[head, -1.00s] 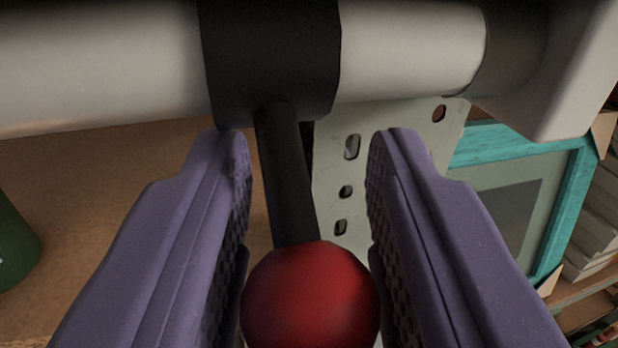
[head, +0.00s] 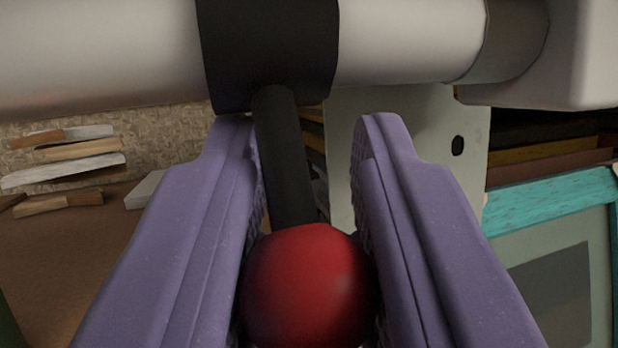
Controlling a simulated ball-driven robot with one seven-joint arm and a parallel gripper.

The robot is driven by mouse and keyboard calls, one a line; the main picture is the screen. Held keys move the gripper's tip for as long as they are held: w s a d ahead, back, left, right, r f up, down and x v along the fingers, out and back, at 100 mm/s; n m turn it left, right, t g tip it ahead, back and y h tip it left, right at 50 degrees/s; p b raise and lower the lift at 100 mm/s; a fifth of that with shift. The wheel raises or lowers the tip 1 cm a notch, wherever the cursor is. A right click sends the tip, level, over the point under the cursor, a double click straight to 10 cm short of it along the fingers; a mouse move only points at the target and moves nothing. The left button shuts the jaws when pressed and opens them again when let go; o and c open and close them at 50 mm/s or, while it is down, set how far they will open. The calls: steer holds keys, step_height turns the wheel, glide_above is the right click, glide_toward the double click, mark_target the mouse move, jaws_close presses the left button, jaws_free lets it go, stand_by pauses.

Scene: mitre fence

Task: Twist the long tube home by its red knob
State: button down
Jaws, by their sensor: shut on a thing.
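The long tube (head: 110,50) is pale grey and runs across the top of the head view. A black collar (head: 268,50) wraps around it. A black stem (head: 285,160) comes down from the collar toward me and ends in the round red knob (head: 308,285). My gripper (head: 310,150) has purple fingers on both sides of the knob, shut on it near the bottom of the view. The fingertips reach up along the stem to just below the collar. The tube's right end meets a grey ring (head: 513,38) and a white block (head: 580,55).
A pale metal plate with holes (head: 405,160) stands behind the right finger. A teal frame (head: 555,205) is at the right. Several stacked pieces (head: 70,160) lie on a brown surface (head: 70,245) at the left, before a textured wall.

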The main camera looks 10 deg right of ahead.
steer(key=w+f+m+t+h+b, duration=0.1)
steer(key=t+h+b, duration=0.1)
steer(key=b, duration=0.3)
steer(key=shift+w+m, duration=0.1)
steer(key=shift+m, duration=0.2)
steer(key=shift+w+r+m+t+h+b, duration=0.25)
steer(key=shift+m+t+h+b, duration=0.25)
steer(key=shift+b, duration=0.75)
steer(key=shift+r, duration=0.1)
steer(key=c, duration=0.9)
jaws_free()
steer(key=shift+s, duration=0.1)
steer(key=b+v, duration=0.2)
steer(key=v, duration=0.5)
steer(key=shift+s+a+f, duration=0.1)
steer(key=shift+s+f, duration=0.1)
steer(key=shift+f, duration=0.15)
steer(key=shift+c, duration=0.3)
